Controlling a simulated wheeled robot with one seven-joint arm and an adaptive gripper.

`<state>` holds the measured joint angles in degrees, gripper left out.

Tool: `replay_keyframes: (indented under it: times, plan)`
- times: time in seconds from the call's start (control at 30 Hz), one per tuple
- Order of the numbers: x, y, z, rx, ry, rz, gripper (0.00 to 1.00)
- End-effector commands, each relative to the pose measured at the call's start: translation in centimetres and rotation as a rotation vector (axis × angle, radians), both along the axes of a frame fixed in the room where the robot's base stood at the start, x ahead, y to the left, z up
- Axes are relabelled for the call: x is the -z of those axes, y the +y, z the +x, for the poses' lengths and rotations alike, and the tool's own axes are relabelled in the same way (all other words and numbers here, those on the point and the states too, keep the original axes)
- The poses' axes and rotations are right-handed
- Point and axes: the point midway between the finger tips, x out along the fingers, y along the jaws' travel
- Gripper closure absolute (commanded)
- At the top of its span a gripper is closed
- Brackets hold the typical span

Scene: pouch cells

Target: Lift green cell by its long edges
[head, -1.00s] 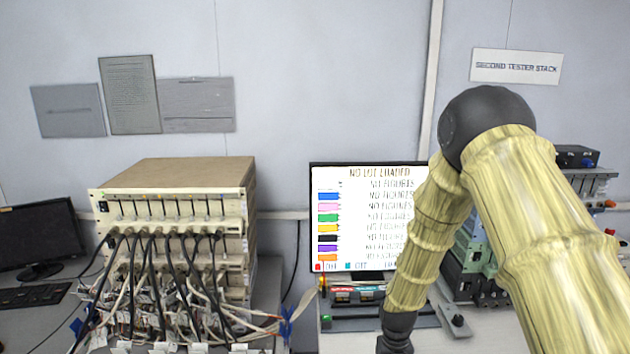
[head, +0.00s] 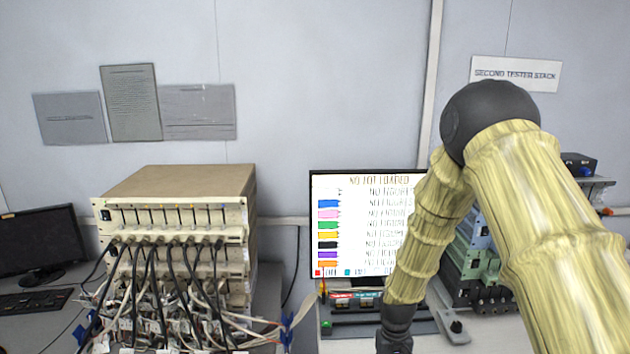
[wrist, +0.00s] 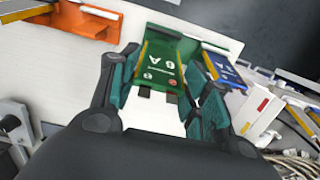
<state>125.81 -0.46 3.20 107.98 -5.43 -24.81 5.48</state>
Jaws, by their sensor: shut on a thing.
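The green cell (wrist: 158,56) shows at the top middle of the wrist view, with a white symbol on its face and two dark tabs on its near end. My gripper (wrist: 162,72) is shut on it, with one teal finger along each long edge. I cannot tell whether the cell is clear of the white surface (wrist: 90,70). In the head view my forearm reaches down past the screen, and the gripper and green cell are out of the frame.
A blue cell (wrist: 222,68) lies close beside the right finger. An orange holder (wrist: 70,24) is at the upper left. Cables lie at the lower right. In the head view, a wired tester stack (head: 178,185) stands left of the screen (head: 365,225).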

Motion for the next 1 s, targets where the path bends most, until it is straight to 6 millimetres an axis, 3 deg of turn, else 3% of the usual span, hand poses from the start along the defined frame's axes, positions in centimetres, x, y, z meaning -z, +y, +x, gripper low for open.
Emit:
replay_keyframes:
  times: [0.5,1.0]
  plan:
    - [-2.4,0.0,0.6,0.000,0.000,0.000,0.70]
    - [-2.0,0.3,0.5,-0.002,0.001,0.000,0.70]
